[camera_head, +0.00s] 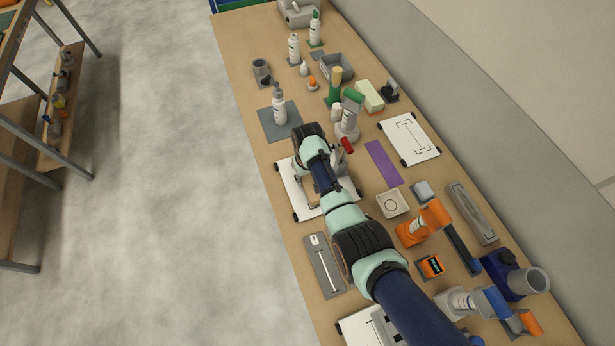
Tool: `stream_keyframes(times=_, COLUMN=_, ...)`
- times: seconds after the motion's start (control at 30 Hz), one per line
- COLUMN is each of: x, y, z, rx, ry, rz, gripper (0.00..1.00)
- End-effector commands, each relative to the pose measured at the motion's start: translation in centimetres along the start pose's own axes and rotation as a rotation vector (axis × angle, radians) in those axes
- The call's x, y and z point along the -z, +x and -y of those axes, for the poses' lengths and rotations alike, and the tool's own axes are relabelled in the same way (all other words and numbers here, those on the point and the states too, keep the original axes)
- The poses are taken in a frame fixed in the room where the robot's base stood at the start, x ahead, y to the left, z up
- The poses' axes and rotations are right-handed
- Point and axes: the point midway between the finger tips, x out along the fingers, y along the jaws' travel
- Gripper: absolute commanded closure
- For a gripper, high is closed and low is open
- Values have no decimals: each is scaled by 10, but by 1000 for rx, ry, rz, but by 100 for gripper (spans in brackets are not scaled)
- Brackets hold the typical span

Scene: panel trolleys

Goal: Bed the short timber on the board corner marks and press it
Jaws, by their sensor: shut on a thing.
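My gripper (341,180) is beyond my wrist, over a white board (285,185) in the middle of the bench. My arm hides much of it, and its fingertips do not show clearly. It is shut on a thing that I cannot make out. The short timber cannot be told apart in this view. Another white board (411,138), at the right, bears black corner marks and a line and has no timber on it. A third marked board (359,327) is partly hidden by my arm at the bottom.
A purple strip (383,162) and a square tray (392,203) lie right of my arm. Orange (411,232) and blue (505,270) tools crowd the lower right. Bottles, including one on a grey mat (269,125), stand farther back. A grey plate (321,265) lies near the bench's left edge.

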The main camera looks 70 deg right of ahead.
Motion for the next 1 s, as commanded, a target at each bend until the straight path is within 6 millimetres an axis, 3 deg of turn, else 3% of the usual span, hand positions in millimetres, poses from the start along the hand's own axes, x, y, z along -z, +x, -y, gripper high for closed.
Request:
stream_keyframes(times=0.27, x=0, y=8, z=0, rx=0, ry=0, rz=-1, gripper=94)
stream_keyframes(times=0.3, x=0, y=8, z=0, rx=0, ry=0, rz=-2, gripper=52)
stream_keyframes(times=0.47, x=0, y=7, z=0, rx=0, ry=0, rz=-1, gripper=26)
stream_keyframes(times=0.77, x=0, y=7, z=0, rx=0, ry=0, rz=0, gripper=25)
stream_keyframes(times=1.0, x=0, y=-13, z=0, rx=0, ry=0, rz=0, gripper=25)
